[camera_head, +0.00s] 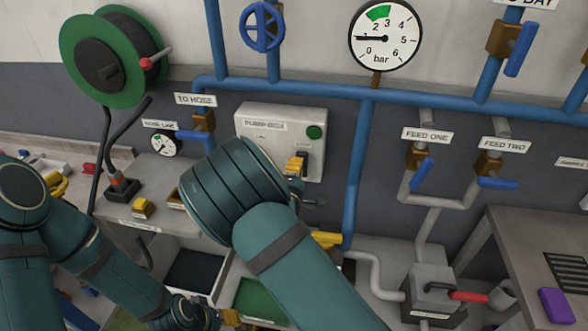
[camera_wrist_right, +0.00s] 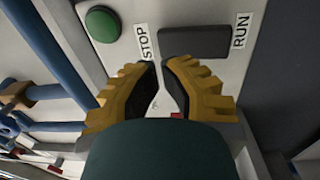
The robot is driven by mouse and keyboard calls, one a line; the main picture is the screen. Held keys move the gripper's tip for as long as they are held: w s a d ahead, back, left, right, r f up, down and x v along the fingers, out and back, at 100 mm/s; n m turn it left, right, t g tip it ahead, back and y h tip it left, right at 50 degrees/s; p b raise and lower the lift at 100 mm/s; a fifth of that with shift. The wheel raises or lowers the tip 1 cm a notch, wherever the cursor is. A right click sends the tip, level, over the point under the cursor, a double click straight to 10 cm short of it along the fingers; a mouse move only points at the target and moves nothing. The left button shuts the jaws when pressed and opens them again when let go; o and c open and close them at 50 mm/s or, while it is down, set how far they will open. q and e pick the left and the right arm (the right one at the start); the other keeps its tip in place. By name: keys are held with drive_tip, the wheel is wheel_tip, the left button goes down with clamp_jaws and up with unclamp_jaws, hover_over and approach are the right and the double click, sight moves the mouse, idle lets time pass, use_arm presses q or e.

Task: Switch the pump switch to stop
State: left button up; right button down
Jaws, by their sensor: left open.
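The pale grey pump box (camera_head: 258,122) hangs on the wall with a green button (camera_head: 314,132). The button also shows in the right wrist view (camera_wrist_right: 102,24). That view shows a dark switch plate (camera_wrist_right: 195,42) between a STOP label on its left and a RUN label on its right. The switch's position is not clear. My right gripper (camera_head: 297,164) is at the box's lower right; its yellow fingers (camera_wrist_right: 162,70) point at the panel just below the plate, with a narrow gap between them. My left gripper (camera_head: 232,317) is low at bottom centre, its fingers small and partly cropped.
Blue pipes (camera_head: 300,92) run along the wall, with a pressure gauge (camera_head: 385,37) above. A hose reel (camera_head: 105,58) is at the upper left. Feed valves (camera_head: 422,172) hang at the right. A grey bench (camera_head: 515,245) with a purple block (camera_head: 556,305) stands lower right.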

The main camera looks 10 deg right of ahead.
drive_tip(key=s+a+r, duration=0.2)
drive_tip(key=s+a, duration=0.1)
drive_tip(key=s, duration=0.6)
drive_tip(key=shift+s+a, duration=0.2)
drive_tip(key=shift+a, duration=0.2)
drive_tip(key=s+d+f+m+g+y+b, duration=0.1)
drive_tip(key=s+d+f+m+g+y, duration=0.2)
drive_tip(key=f, duration=0.7)
drive_tip(key=s+d+f+m+g+y+b, duration=0.1)
drive_tip(key=s+f+m+g, duration=0.2)
drive_tip(key=f, duration=0.6)
drive_tip(key=s+a+f+m+g+y+b, duration=0.2)
drive_tip(key=s+a+f+m+g+y, duration=0.2)
drive_tip(key=s, duration=1)
drive_tip(key=shift+a+f+m+g+y+b, duration=0.2)
drive_tip(key=shift+f+m+g+y+b, duration=0.2)
drive_tip(key=shift+f+m+g+y, duration=1.85)
drive_tip(key=shift+f+m+g+h, duration=0.4)
drive_tip(key=shift+f+h, duration=0.25)
drive_tip(key=shift+f, duration=0.2)
